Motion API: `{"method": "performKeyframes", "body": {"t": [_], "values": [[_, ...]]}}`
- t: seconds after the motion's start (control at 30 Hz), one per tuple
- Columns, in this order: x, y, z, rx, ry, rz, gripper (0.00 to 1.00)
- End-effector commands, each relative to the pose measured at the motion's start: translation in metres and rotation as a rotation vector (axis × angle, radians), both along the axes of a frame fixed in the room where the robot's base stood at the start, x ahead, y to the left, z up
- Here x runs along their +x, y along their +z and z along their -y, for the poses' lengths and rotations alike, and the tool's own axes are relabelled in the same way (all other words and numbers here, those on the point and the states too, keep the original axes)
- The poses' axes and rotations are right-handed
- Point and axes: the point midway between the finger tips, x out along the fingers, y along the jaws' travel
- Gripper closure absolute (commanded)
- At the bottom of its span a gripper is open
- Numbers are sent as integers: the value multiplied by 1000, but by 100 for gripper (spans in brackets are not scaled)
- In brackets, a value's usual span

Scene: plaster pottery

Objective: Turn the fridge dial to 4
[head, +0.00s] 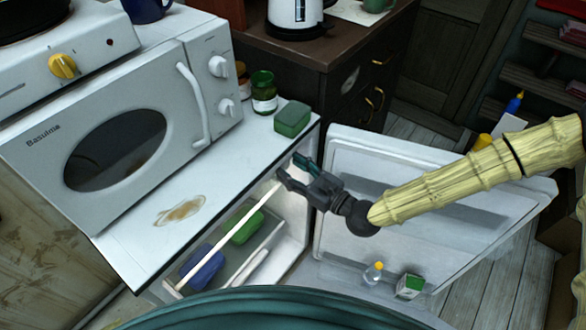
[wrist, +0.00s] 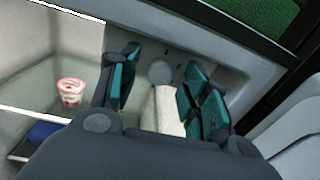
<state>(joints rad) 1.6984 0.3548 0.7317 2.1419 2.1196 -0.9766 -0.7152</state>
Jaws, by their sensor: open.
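The fridge dial (wrist: 159,72) is a small round pale grey knob on the fridge's inner wall in the wrist view. Small marks sit around it, too small to read. My gripper (wrist: 163,66) is open, with one teal-padded finger on each side of the dial; no contact shows. In the head view my gripper (head: 291,172) reaches into the upper right of the open fridge (head: 294,226), just under its top. The dial is hidden in that view.
The fridge door (head: 385,172) stands open at right, with a bottle (head: 373,273) and a carton (head: 409,286) in it. A white housing (wrist: 163,112) lies just below the dial. A pink-white cup (wrist: 71,91) stands inside. A green box (head: 292,119) sits on top.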

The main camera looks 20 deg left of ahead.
Motion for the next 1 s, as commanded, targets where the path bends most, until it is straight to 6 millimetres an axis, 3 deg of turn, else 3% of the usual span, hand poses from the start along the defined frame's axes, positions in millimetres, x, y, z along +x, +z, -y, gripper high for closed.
{"method": "performKeyframes", "body": {"t": [0.07, 0.3, 0.53, 1.0], "values": [[0, 0, 0, 0, 0, 0, 57], [0, 0, 0, 0, 0, 0, 100], [0, 2, 1, 8, 0, -22, 100], [0, 3, 1, 88, 0, -240, 100]]}}
